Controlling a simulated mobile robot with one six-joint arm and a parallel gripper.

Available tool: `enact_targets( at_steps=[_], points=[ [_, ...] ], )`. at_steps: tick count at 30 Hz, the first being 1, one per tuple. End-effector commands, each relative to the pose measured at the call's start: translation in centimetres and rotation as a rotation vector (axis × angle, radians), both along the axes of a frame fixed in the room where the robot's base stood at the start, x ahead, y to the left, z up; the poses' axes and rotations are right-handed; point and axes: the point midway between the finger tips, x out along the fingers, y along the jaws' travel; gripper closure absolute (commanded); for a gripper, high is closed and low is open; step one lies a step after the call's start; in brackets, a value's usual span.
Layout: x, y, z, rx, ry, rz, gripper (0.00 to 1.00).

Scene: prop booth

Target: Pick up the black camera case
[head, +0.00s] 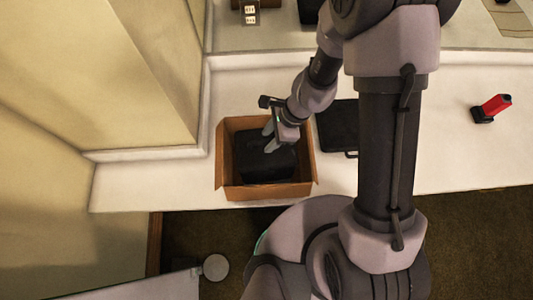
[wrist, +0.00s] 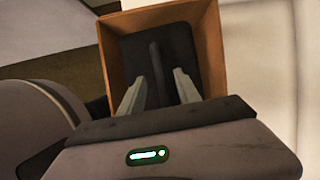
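A black case (head: 266,165) lies inside an open cardboard box (head: 222,160) on the white counter. In the wrist view the black case (wrist: 182,45) has a dark raised strip, like a handle, along its middle. My gripper (head: 268,136) reaches down into the box from above. Its two pale fingers are apart in the wrist view (wrist: 160,78), one on each side of the strip, with gaps visible. I cannot tell whether the fingertips touch the case. The lower part of the case is hidden by the box walls.
A flat black case (head: 337,125) with a handle lies just right of the box, partly behind my arm. A red and black object (head: 491,108) stands farther right. The box (wrist: 211,50) walls are close around the fingers. The counter between is mostly clear.

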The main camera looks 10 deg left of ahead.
Motion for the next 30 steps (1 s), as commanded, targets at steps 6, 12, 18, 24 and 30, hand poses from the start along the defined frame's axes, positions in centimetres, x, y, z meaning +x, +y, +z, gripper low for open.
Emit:
enact_targets(
  at_steps=[6,12,18,24,30],
  points=[
    [-0.3,0.9,-2.3,0.0,0.0,0.0,0.6],
    [-0.3,0.9,-2.2,0.001,-0.001,0.001,0.68],
    [-0.3,0.9,-2.2,0.001,-0.001,0.001,1.0],
    [-0.3,0.9,-2.2,0.001,-0.001,0.001,1.0],
    [-0.3,0.9,-2.2,0.001,-0.001,0.001,1.0]
  ],
)
